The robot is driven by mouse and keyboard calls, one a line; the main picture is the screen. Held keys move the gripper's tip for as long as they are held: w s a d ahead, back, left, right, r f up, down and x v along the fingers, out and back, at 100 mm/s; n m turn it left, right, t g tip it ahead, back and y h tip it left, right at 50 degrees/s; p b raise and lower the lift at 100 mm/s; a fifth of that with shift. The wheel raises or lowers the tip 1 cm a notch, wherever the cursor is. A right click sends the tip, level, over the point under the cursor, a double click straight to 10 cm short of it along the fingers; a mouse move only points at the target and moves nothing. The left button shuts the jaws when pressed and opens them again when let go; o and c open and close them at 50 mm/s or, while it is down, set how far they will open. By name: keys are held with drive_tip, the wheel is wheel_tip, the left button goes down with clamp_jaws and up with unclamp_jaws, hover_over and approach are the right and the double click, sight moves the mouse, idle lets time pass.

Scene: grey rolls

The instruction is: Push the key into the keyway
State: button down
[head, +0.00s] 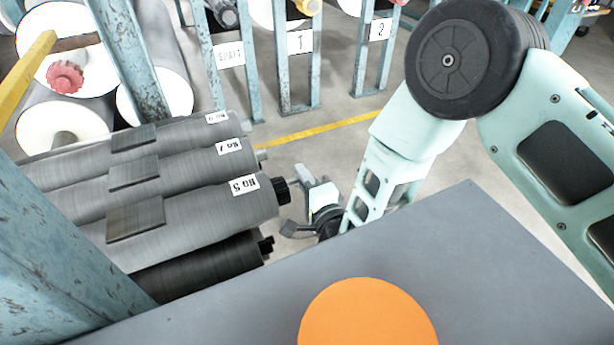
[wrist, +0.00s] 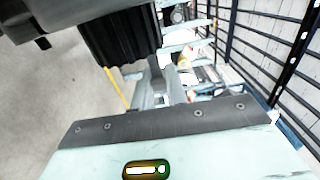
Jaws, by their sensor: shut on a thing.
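My gripper (head: 312,190) is beside the dark ribbed end (head: 282,190) of the roll labelled NO 5 (head: 205,215). In the wrist view the ribbed black end (wrist: 118,42) is close, at the upper left, and my pale gripper body fills the bottom. The gripper is shut on a small grey piece (wrist: 158,74), which I take to be the key; its outline is hard to make out. I cannot tell whether it touches the roll end. I cannot pick out the keyway in either view.
More grey rolls lie above, and a darker roll (head: 210,268) lies below. A blue post (head: 50,250) stands at the left. A grey top with an orange disc (head: 368,315) is in front. Wire fencing (wrist: 270,50) shows at the right in the wrist view.

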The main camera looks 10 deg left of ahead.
drive_tip(key=shift+s+a, duration=0.55)
drive_tip(key=shift+a, duration=0.25)
drive_tip(key=shift+s+a, duration=0.2)
drive_tip(key=shift+a, duration=0.05)
drive_tip(key=shift+s+a, duration=0.1)
drive_tip(key=c, duration=1.3)
unclamp_jaws()
drive_tip(key=shift+c, duration=0.2)
